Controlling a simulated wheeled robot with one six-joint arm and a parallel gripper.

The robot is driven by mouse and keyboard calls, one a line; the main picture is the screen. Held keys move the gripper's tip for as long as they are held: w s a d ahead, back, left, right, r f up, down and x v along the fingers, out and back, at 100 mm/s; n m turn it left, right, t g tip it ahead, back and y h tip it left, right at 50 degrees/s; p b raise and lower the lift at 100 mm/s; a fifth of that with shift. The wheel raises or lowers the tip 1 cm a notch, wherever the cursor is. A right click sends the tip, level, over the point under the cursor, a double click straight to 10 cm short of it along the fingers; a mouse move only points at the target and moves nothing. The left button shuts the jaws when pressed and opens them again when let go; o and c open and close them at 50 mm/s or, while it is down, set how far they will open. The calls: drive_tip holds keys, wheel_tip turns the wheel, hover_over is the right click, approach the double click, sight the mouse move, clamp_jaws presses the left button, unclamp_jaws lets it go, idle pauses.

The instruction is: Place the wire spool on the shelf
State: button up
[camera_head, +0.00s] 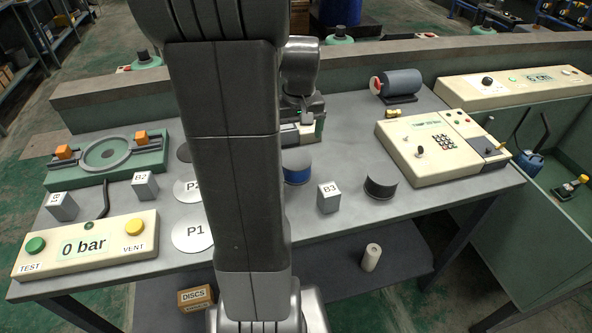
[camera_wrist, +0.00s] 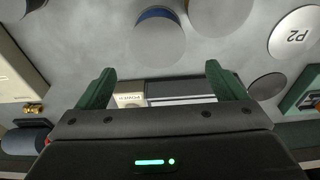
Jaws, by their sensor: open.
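A short round spool with a grey top and a blue band (camera_head: 297,168) stands on the workbench just right of my arm; it also shows in the wrist view (camera_wrist: 160,40). It looks like the wire spool. A similar one with a dark band (camera_head: 380,187) stands farther right. A white roll (camera_head: 371,257) stands upright on the low dark shelf (camera_head: 330,282) under the bench. My gripper (camera_wrist: 162,88) is open, with its green fingers apart on either side of a pale and dark box (camera_wrist: 165,95). The blue-banded spool lies beyond the fingertips. My arm hides the bench's middle.
Block B3 (camera_head: 328,198) stands between the two spools. Discs P1 (camera_head: 193,233) and P2 (camera_head: 187,188) lie left of my arm. A keypad machine (camera_head: 440,147) and a motor (camera_head: 398,84) are at right. A DISCS box (camera_head: 196,298) sits low at the front.

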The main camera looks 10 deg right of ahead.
sight(296, 159)
drive_tip(key=f, duration=0.4)
drive_tip(key=w+f, duration=0.1)
drive_tip(key=f, duration=0.3)
drive_tip(key=w+f, duration=0.1)
drive_tip(key=f, duration=0.4)
drive_tip(key=shift+d+f+p, duration=0.1)
drive_tip(key=shift+p, duration=0.25)
drive_tip(key=shift+c, duration=0.2)
drive_tip(key=c, duration=1.1)
drive_tip(key=shift+c, duration=0.5)
